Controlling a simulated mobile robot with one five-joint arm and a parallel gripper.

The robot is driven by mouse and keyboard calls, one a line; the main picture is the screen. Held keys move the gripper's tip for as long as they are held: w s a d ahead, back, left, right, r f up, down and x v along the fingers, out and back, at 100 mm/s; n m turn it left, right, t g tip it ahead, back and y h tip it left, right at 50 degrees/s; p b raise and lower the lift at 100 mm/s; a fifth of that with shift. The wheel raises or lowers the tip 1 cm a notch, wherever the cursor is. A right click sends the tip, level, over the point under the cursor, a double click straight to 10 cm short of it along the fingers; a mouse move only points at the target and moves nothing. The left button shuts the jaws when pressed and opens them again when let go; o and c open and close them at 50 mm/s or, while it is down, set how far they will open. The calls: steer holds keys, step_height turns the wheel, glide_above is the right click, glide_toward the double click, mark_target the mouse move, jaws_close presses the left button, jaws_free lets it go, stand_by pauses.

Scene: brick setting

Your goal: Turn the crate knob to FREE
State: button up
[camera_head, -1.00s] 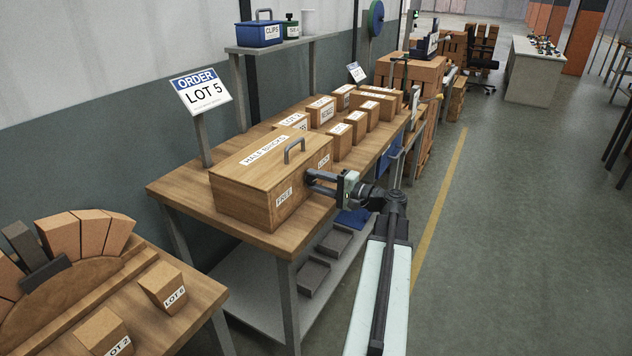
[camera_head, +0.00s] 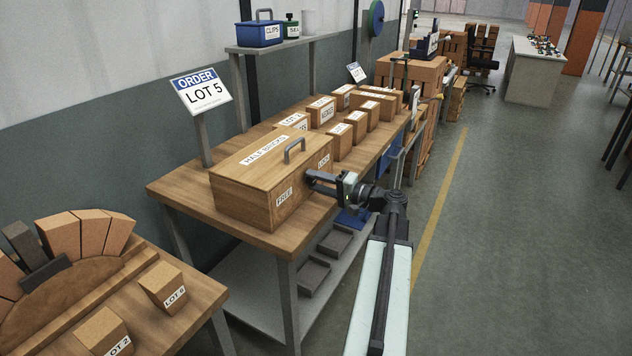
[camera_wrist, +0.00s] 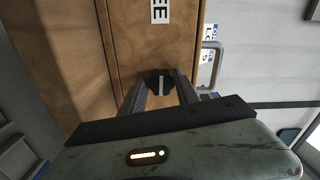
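The wooden crate (camera_head: 240,195), lettered HALF BRICKS, sits on the workbench with its lid down. Its front has a FREE label (camera_head: 284,196) and a LOCK label (camera_head: 323,161). My gripper (camera_head: 309,179) is at the front between the labels and hides the knob in the head view. In the wrist view the dark knob (camera_wrist: 161,82) is between the fingertips of my gripper (camera_wrist: 161,88). The fingers are apart with the knob's pale strip between them. The strip runs up-down in line with the cut-off FREE label (camera_wrist: 160,10); its pointing end is unclear.
The crate has a grey lid handle (camera_head: 295,150). Labelled boxes (camera_head: 340,140) stand behind it on the workbench (camera_head: 180,190). An order sign (camera_head: 201,92) reads LOT 5. Grey trays (camera_head: 314,275) lie on the lower shelf.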

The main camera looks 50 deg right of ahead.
steer(key=shift+o, duration=1.2)
steer(key=v, duration=0.7)
steer(key=shift+s, duration=0.4)
steer(key=shift+d, duration=0.1)
